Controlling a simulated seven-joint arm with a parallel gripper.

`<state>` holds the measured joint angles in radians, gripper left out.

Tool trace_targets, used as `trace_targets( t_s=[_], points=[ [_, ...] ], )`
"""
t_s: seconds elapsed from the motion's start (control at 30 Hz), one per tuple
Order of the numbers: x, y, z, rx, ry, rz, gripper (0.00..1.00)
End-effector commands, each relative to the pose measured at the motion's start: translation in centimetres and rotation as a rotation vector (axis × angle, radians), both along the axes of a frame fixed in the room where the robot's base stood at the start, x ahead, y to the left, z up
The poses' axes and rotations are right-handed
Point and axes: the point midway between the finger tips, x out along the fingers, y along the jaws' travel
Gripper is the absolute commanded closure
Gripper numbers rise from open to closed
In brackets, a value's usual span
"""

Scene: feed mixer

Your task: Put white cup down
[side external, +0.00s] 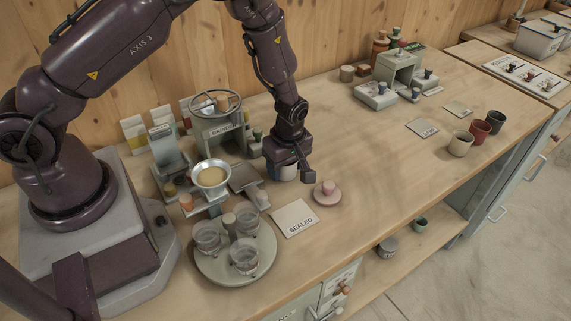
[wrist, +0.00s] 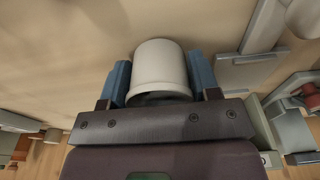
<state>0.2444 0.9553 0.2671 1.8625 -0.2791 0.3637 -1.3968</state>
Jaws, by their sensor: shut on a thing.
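The white cup (wrist: 160,66) shows in the wrist view between the two blue fingers of my gripper (wrist: 160,78). The fingers touch it on both sides, and my gripper is shut on it. In the side external view my gripper (side external: 287,168) is low over the wooden counter, between the grey mixer and the SEALED card. Only a small pale part of the cup shows there below the hand. I cannot tell whether the cup's base touches the counter.
The SEALED card (side external: 295,218) and a pink lidded dish (side external: 327,192) are close by on the right. A round tray (side external: 208,270) with clear cups stands in front. A steel bowl (side external: 211,175) is to the left. Beige, red and dark cups stand far right. The middle counter is clear.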

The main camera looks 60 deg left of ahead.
Motion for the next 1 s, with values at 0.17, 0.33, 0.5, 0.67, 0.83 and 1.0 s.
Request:
trace_targets(
  t_s=[0.17,0.33,0.5,0.67,0.83,1.0],
  points=[
    [0.0,0.0,0.0,0.0,-0.001,0.0,0.67],
    [0.0,0.0,-0.3,0.0,0.0,0.0,0.37],
    [0.0,0.0,-0.3,0.0,0.0,0.0,0.18],
    [0.0,0.0,-0.2,0.0,0.0,0.0,0.18],
    [0.1,-0.1,1.0,0.001,-0.003,-0.002,0.18],
    [0.1,-0.6,4.3,0.0,-0.006,-0.004,0.18]
  ],
)
